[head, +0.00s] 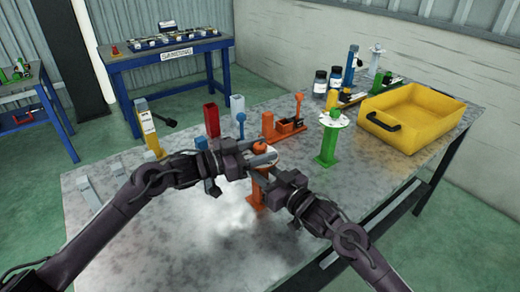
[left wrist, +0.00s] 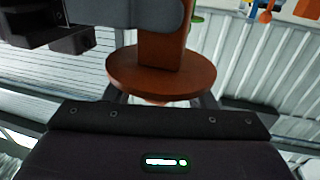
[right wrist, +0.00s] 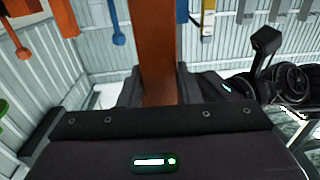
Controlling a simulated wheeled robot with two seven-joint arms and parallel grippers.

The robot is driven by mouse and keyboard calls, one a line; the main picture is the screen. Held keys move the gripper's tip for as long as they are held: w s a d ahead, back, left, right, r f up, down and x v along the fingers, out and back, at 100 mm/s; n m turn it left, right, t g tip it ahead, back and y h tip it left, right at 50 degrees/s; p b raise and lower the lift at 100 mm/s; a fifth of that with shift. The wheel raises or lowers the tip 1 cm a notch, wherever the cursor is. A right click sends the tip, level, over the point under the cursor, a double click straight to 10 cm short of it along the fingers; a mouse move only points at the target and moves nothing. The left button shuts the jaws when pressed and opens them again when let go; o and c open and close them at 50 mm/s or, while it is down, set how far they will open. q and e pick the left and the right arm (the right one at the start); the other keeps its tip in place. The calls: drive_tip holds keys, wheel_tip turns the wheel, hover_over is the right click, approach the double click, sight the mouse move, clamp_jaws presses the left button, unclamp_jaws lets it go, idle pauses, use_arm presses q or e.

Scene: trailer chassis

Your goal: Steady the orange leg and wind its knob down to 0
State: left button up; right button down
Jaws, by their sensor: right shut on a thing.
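The orange leg (head: 257,193) stands upright on the metal bench, with its round disc largely covered by my grippers in the head view. In the left wrist view the orange disc (left wrist: 160,76) and post are clear. Just beyond the disc, a small orange part, seemingly the knob (left wrist: 158,101), shows between my left gripper's (left wrist: 160,100) spread fingers. My left gripper is at the top of the leg, and its fingers look apart. My right gripper (right wrist: 158,92) is shut on the leg's post lower down, with a finger on each side. The dial reading is hidden.
A green leg (head: 328,147) with a white dial stands to the right, before a yellow bin (head: 412,115). Behind are an orange fixture (head: 289,128), a red post (head: 212,120), a blue knobbed piece (head: 241,124) and a yellow-based post (head: 151,135). The bench's front right is clear.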

use_arm(q)
drive_tip(key=c, duration=0.8)
drive_tip(key=shift+c, duration=0.2)
drive_tip(key=shift+n+t+y, duration=0.3)
drive_tip(key=shift+n+t, duration=0.1)
drive_tip(key=shift+t, duration=0.2)
drive_tip(key=n+t+y, duration=0.3)
drive_tip(key=t, duration=0.1)
drive_tip(key=shift+d+n+y, duration=0.1)
drive_tip(key=shift+n+y, duration=0.2)
drive_tip(key=n+t+y, duration=0.3)
drive_tip(key=n+y, duration=0.1)
drive_tip(key=shift+r+t+y, duration=0.15)
drive_tip(key=shift+t+y, duration=0.15)
drive_tip(key=shift+y, duration=0.1)
drive_tip(key=shift+w+y, duration=0.1)
drive_tip(key=shift+y, duration=0.4)
drive_tip(key=shift+a+n+t+y, duration=0.2)
drive_tip(key=shift+n+t+y, duration=0.1)
drive_tip(key=shift+n, duration=0.1)
drive_tip(key=o, duration=0.9)
drive_tip(key=shift+o, duration=0.2)
